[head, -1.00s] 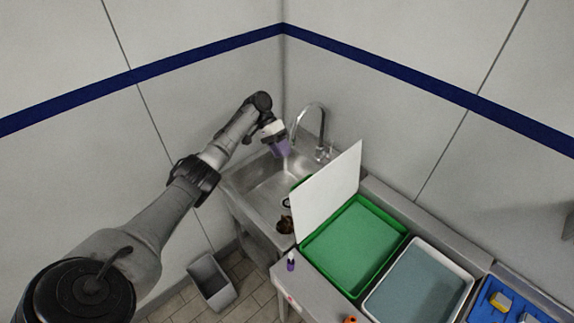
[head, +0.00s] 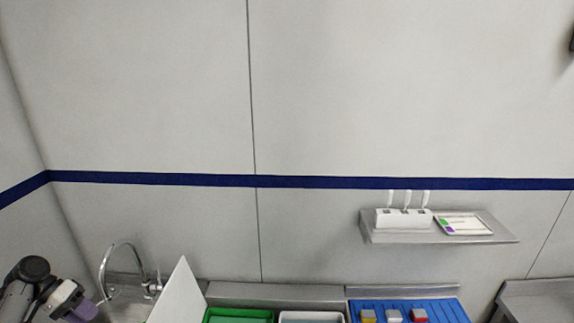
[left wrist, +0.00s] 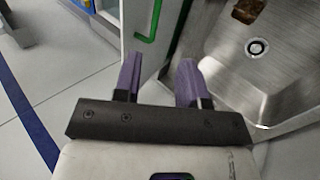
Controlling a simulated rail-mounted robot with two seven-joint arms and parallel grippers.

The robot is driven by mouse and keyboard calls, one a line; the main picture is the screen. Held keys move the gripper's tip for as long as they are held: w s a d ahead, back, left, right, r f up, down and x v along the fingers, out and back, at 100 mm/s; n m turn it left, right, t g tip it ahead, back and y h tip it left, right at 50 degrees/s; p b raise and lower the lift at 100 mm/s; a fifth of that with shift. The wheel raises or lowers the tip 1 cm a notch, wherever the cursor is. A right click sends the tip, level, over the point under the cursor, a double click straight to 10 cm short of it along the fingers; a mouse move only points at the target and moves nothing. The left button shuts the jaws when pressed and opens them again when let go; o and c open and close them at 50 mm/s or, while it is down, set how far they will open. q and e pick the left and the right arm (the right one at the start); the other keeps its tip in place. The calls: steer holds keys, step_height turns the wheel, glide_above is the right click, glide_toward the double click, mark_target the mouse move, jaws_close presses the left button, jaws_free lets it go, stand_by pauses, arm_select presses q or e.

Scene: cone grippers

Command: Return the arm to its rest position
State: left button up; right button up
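My left gripper (head: 84,310) is at the lower left of the head view, over the sink area beside the tap. Its purple fingers also show in the left wrist view (left wrist: 158,75); they are spread apart with nothing between them. The left arm is partly cut off by the picture's edge. My right arm and gripper are in neither view.
The steel sink (left wrist: 285,85) lies right of the fingers in the wrist view, with a brown item (left wrist: 248,10) at the top. The tap (head: 125,262), a white upright panel (head: 180,292), a green tray (head: 238,312) and a blue ribbed tray (head: 447,309) line the counter.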

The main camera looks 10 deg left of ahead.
arm_select(q)
steer(key=w+d+r+t+y, duration=0.1)
steer(key=w+r+t+y, duration=0.3)
steer(key=w+r+y, duration=0.5)
steer(key=s+d+r+m+t+y+p, duration=0.1)
steer(key=s+d+r+m+t+y, duration=0.1)
steer(key=d, duration=0.6)
steer(key=s+d+r+m+t+y+p, duration=0.1)
steer(key=d+r+t+p, duration=0.1)
steer(key=d, duration=0.7)
steer(key=s+d+f+m+h+p, duration=0.2)
steer(key=s+d+f+p, duration=0.3)
steer(key=s+d, duration=0.95)
steer(key=s+d+f+g+p, duration=0.1)
steer(key=s+f+g, duration=0.1)
steer(key=s+f, duration=0.2)
steer(key=s+d+f+g+h, duration=0.1)
steer(key=s+f, duration=0.3)
steer(key=s, duration=0.6)
steer(key=s+d+f+n+g+h+p, duration=0.1)
steer(key=s+d+f+g, duration=0.1)
steer(key=s, duration=0.5)
step_height(320, 180, down, 2)
steer(key=shift+d+f+g+p, duration=0.25)
steer(key=shift+d+g+p, duration=0.1)
steer(key=shift+d, duration=0.3)
